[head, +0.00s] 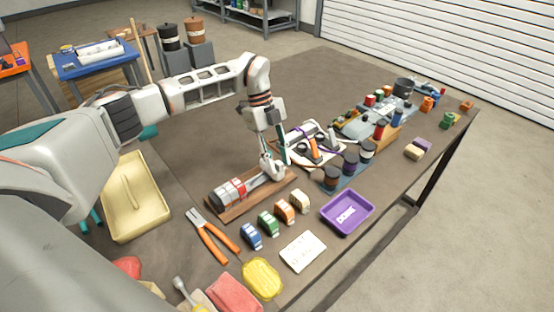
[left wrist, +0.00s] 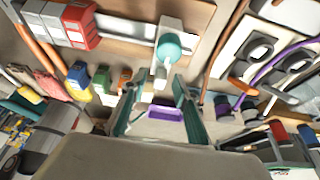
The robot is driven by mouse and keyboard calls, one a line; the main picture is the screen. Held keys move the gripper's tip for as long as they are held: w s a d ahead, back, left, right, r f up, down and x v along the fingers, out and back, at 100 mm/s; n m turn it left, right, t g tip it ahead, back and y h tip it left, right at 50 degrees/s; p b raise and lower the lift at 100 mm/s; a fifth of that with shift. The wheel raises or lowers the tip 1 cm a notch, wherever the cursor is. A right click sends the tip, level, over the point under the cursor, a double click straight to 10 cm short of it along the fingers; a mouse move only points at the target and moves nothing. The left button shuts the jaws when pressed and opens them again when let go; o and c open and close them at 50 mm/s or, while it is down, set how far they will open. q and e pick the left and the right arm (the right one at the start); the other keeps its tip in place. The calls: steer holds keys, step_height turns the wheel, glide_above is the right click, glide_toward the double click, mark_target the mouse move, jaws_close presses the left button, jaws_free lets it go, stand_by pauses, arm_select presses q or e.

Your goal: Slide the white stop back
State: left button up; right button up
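A wooden board (head: 222,211) on the table carries a metal rail with a row of grey and red blocks (head: 228,192) at its left end. The white stop (head: 270,169) is at the rail's right end, apart from the blocks. In the left wrist view the white stop (left wrist: 172,27) has a teal round part and a pale lever below it. My left gripper (head: 274,157) is over the stop, pointing down. In the left wrist view its two teal-padded fingers (left wrist: 158,100) are apart with nothing gripped; contact with the stop cannot be told. My right gripper is not in view.
Pliers (head: 212,236), several small coloured blocks (head: 268,222) and a purple tray (head: 346,211) lie in front of the board. A white plate with an orange-handled item (head: 314,143) and dark jars (head: 350,160) stand close to its right. A yellow tray (head: 135,200) is at left.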

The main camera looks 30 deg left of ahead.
arm_select(q)
steer(key=v, duration=1.2)
steer(key=shift+f, duration=0.1)
stand_by(0.4)
